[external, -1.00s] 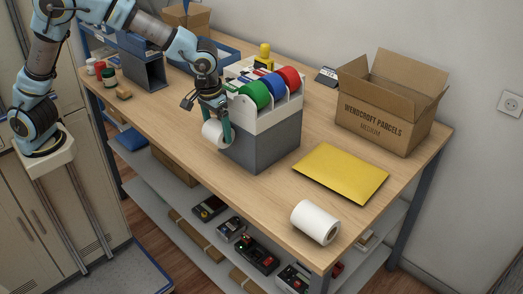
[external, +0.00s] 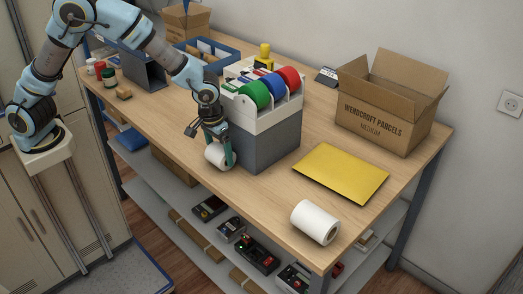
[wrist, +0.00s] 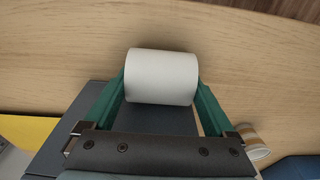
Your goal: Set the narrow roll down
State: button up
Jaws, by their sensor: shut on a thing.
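The narrow white roll (external: 216,157) is in my gripper (external: 222,152), at the front of the counter, in front of and left of the grey box. In the wrist view the roll (wrist: 161,78) lies on its side between the two green fingers (wrist: 161,90), which press on its ends. The roll is very low over the wood; I cannot tell whether it touches. A second, larger white roll (external: 316,222) lies on its side near the counter's front right corner.
The grey box (external: 262,146) with green, blue and red tape rolls stands close beside my gripper. A yellow envelope (external: 340,173) and an open carton (external: 385,115) lie to the right. The counter's front edge is close to the held roll. Bare wood lies to the left.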

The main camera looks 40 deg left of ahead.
aim_at(216, 151)
jog(key=o, duration=1.2)
jog(key=shift+f, duration=0.1)
notch_tip(216, 151, up, 12)
jog(key=s+b, duration=0.1)
jog(key=b, duration=0.1)
jog(key=a+f, duration=0.2)
jog(key=a, duration=0.8)
jog(key=a+f, duration=0.2)
jog(key=a, duration=0.7)
jog(key=s+a+f, duration=0.1)
jog(key=s+a, duration=0.3)
jog(key=a, duration=0.3)
jog(key=s+a+f+m, duration=0.1)
jog(key=s+a+f, duration=0.1)
jog(key=s+a, duration=0.3)
jog(key=shift+a+f, duration=0.25)
jog(key=shift+a, duration=1.1)
jog(key=shift+w, duration=0.1)
